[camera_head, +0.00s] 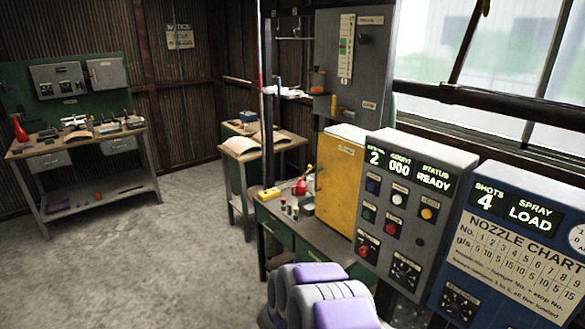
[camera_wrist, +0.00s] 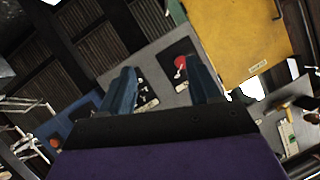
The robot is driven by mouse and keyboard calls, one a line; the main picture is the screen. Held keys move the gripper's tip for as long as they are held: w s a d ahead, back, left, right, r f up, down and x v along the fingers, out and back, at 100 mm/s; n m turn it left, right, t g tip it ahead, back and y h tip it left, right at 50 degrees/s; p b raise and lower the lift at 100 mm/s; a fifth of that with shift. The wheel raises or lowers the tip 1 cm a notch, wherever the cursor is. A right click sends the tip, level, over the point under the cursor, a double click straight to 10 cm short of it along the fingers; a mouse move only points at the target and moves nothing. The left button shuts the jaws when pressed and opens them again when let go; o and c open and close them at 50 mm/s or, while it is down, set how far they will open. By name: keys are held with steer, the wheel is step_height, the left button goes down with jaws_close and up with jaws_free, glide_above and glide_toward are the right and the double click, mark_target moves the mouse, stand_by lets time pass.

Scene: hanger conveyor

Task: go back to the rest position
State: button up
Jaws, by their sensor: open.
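My gripper (camera_wrist: 162,85) shows in the wrist view with its two dark blue fingers apart and nothing between them. Beyond the fingers is the grey control box (camera_wrist: 160,65) with a red knob (camera_wrist: 180,62), seen tilted. In the head view my purple and grey arm is folded at the bottom centre, and the fingers cannot be made out there. The grey control box (camera_head: 420,165) stands to the right of my arm; its display reads "2", "000" and "READY". I cannot tell the exact distance between the fingers and the box.
A blue box (camera_head: 510,240) with a nozzle chart, reading "4" and "LOAD", stands at the right. A yellow cabinet (camera_head: 340,185) and a green bench (camera_head: 305,230) are behind the grey box. A workbench (camera_head: 80,145) stands far left. The concrete floor (camera_head: 150,260) at left is clear.

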steer(key=a+r+n+y, duration=0.2)
steer(key=a+r+y, duration=0.2)
steer(key=a+y, duration=0.25)
steer(key=s+a+r+n+g+y+b, duration=0.2)
steer(key=s+a+r+n+g+y, duration=0.3)
steer(key=s+r, duration=0.55)
steer(key=s+d+n+g+h, duration=0.1)
steer(key=s+d, duration=0.3)
steer(key=s, duration=0.8)
steer(key=s+d+r+n+g+h+b, duration=0.1)
steer(key=s+d+g, duration=0.3)
steer(key=s, duration=0.8)
steer(key=s+d+n+g+h+b, duration=0.1)
steer(key=s+d, duration=0.4)
steer(key=s, duration=0.7)
steer(key=shift+d+r+n+g, duration=0.2)
steer(key=shift+n+g, duration=0.5)
steer(key=shift+n, duration=0.5)
